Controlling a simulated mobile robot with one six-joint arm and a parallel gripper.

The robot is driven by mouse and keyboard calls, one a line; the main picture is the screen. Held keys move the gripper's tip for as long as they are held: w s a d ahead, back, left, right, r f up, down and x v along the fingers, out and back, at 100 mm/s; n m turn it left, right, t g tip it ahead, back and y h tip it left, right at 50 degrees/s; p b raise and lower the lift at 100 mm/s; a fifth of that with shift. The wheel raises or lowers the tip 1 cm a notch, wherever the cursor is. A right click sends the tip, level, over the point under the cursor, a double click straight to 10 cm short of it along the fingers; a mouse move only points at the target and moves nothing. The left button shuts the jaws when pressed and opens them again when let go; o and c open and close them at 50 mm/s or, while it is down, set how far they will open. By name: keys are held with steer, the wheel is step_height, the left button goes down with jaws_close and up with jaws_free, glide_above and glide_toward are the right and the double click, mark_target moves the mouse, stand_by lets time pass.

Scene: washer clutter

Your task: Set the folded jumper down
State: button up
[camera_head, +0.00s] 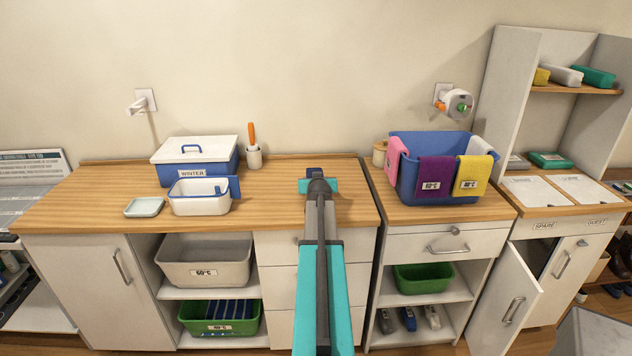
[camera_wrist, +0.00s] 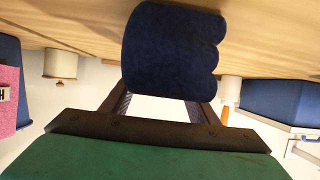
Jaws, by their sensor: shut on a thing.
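My gripper (camera_head: 318,182) is over the wooden counter (camera_head: 90,197), right of the small white tub. It is shut on the folded jumper, a dark navy roll-edged bundle (camera_wrist: 172,50) that fills the upper middle of the wrist view, between my two fingers (camera_wrist: 162,106). In the head view only a small dark blue bit of the jumper (camera_head: 314,171) shows past my wrist; the rest is hidden. I cannot tell whether the jumper touches the counter.
A lidded blue box marked WINTER (camera_head: 196,160), a white tub (camera_head: 199,205), a pale dish (camera_head: 144,207) and a cup with an orange handle (camera_head: 254,157) stand left. A blue basket (camera_head: 430,150) with hanging cloths stands right. An open cabinet door (camera_head: 507,300) juts out. Counter around my gripper is clear.

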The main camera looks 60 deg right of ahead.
steer(key=shift+f, duration=0.1)
steer(key=o, duration=1.3)
steer(key=shift+b+v, duration=0.35)
steer(key=shift+v, duration=1.25)
steer(key=shift+b+v, duration=0.9)
steer(key=shift+v, duration=3.55)
steer(key=shift+o, duration=0.5)
